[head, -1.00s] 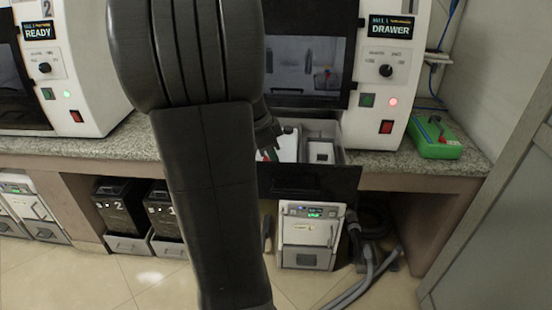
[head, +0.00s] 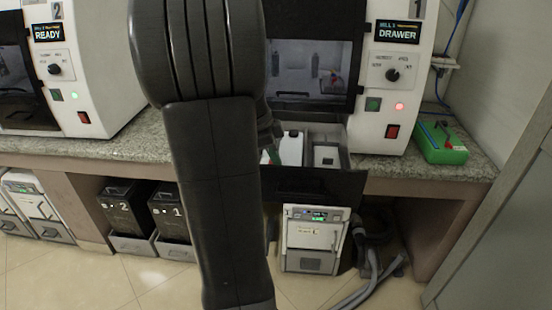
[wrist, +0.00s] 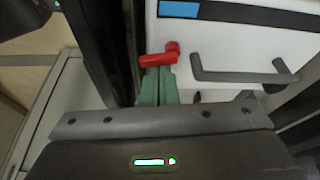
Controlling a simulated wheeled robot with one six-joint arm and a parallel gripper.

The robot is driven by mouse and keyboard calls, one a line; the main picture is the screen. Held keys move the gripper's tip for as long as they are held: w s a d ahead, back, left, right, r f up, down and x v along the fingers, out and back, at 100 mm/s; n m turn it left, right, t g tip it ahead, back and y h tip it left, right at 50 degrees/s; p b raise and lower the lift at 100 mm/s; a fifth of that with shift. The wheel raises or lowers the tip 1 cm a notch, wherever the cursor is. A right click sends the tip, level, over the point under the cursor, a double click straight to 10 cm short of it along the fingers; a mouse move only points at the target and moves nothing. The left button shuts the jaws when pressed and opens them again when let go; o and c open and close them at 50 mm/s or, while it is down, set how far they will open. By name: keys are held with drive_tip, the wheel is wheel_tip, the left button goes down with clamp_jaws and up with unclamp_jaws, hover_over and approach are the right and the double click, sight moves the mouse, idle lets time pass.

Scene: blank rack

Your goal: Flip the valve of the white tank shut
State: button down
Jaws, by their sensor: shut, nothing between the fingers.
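The white tank (head: 291,149) sits in the left part of the open drawer of the mill marked 1. In the wrist view its white face (wrist: 225,42) has a dark grey bar handle (wrist: 240,75). Its red valve lever (wrist: 158,58) lies roughly crosswise, with a raised knob at its right end. My gripper (wrist: 158,78) is shut and empty, its green fingertips right at the lever. I cannot tell whether they touch it. In the head view my gripper (head: 272,152) is at the drawer's left side, partly behind my arm; the valve is hidden there.
A second box with a pale lid (head: 326,155) stands right of the tank in the drawer (head: 320,186). A green tool box (head: 441,142) is on the granite counter at right. Hoses (head: 372,265) lie on the floor.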

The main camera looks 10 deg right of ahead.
drive_tip(key=d, duration=0.3)
drive_tip(key=shift+s+d, duration=0.15)
drive_tip(key=shift+d+r, duration=0.25)
drive_tip(key=shift+r, duration=0.45)
drive_tip(key=p+v, duration=0.1)
drive_tip(key=v, duration=0.7)
drive_tip(key=shift+a+r, duration=0.25)
drive_tip(key=shift+a, duration=0.05)
drive_tip(key=shift+s, duration=0.1)
